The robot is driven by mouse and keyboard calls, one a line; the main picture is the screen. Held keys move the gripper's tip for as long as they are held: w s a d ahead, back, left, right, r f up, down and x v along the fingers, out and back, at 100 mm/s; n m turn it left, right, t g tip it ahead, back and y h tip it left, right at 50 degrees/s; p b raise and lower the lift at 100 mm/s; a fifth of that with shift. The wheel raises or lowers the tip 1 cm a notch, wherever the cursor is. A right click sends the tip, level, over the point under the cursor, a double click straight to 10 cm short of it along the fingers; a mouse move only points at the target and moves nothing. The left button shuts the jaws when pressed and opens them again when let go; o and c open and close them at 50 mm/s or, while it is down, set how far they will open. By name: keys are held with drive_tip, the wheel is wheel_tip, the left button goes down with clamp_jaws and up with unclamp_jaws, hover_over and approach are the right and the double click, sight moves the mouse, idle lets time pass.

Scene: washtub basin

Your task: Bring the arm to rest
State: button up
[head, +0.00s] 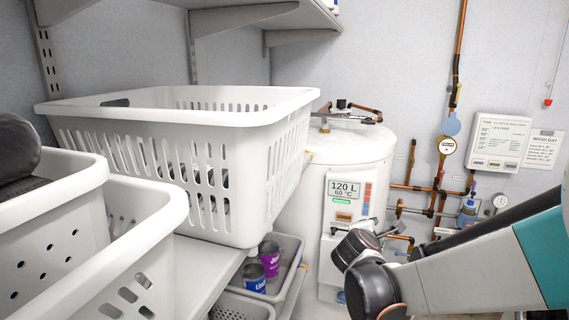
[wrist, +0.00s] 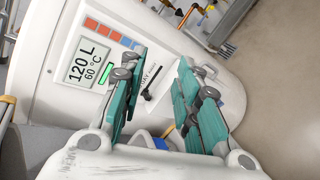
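My gripper (wrist: 165,78) shows in the wrist view with its two teal-padded fingers apart and nothing held between them. It faces the white water heater (wrist: 55,85), whose "120 L 60 °C" panel lies behind the left finger. In the head view my arm (head: 470,268) reaches in from the right, in front of the water heater (head: 345,158). Its dark end joints are near the heater's lower front. The fingers cannot be made out clearly there. Whether the arm touches the heater cannot be told.
A large white basket (head: 200,140) stands on a shelf at centre left, with more white baskets (head: 110,240) nearer. A lower bin (head: 285,275) holds a blue can (head: 254,278) and a purple can (head: 269,258).

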drive_tip(key=s+a+m+g+y, duration=0.3)
drive_tip(key=s+m, duration=1.4)
drive_tip(key=s, duration=1.4)
drive_tip(key=shift+a+f+g+y, duration=0.2)
drive_tip(key=shift+g+y, duration=0.8)
drive_tip(key=shift+y, duration=0.5)
